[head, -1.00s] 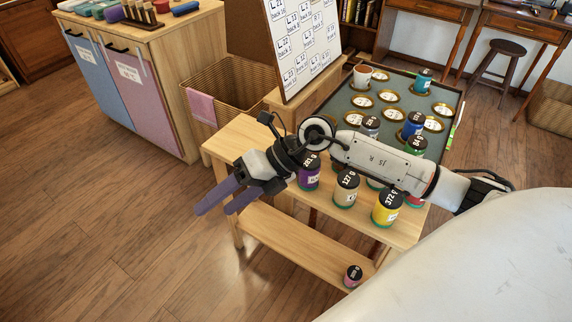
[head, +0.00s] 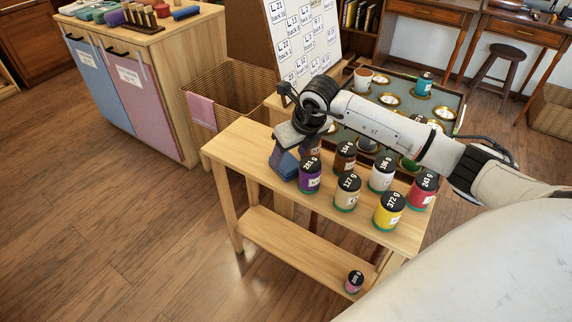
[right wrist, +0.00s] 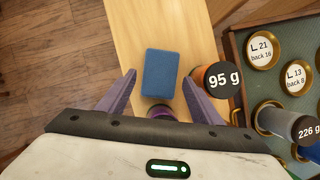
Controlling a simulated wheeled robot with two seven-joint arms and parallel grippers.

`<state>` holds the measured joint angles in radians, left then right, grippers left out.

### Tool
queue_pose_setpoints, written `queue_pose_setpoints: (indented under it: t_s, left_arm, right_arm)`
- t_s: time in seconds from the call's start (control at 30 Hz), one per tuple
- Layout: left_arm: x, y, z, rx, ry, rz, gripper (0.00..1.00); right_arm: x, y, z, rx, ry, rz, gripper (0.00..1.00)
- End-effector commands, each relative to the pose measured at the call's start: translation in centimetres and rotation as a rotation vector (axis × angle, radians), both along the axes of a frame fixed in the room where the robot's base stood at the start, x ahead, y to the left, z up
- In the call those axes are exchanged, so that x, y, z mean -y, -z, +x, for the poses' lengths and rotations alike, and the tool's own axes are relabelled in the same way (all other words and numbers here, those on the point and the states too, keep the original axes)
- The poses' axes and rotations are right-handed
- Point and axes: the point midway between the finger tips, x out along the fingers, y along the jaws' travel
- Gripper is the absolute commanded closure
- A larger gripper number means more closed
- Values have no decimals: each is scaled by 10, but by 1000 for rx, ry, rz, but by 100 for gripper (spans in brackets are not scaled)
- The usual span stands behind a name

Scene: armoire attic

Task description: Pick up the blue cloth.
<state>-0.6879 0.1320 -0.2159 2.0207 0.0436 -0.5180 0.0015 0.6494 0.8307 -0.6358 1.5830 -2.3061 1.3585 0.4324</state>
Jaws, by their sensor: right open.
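The blue cloth (right wrist: 160,72) is a folded rectangular pad lying on the wooden bench. It also shows in the head view (head: 285,163), at the bench's left end and partly hidden by my right gripper (head: 287,152). In the right wrist view my right gripper (right wrist: 159,88) is open, with its purple fingers on the left and right of the cloth's near part. Gaps show between the fingers and the cloth, and I cannot tell the height above it. My left gripper is not in view.
Several labelled jars, including a purple one (head: 309,178) and a yellow one (head: 388,212), crowd the bench (head: 240,140) right of the cloth. A 95 g jar (right wrist: 216,80) stands close to the right finger. A tray with round slots (head: 455,100) lies behind.

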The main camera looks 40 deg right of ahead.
Motion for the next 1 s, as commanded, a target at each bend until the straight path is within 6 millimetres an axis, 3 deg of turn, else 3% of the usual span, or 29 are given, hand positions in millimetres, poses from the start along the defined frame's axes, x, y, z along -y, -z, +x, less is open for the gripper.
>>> queue_pose_setpoints:
  t_s: [0.2,0.47,0.7,1.0]
  left_arm:
    - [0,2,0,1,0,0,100]
    - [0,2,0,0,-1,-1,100]
    - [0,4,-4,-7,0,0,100]
    - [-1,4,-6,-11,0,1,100]
  right_arm:
    - [0,27,11,-1,-1,2,41]
    - [0,30,12,0,-1,1,41]
    - [1,29,12,1,-1,1,76]
    - [1,20,13,4,-1,1,76]
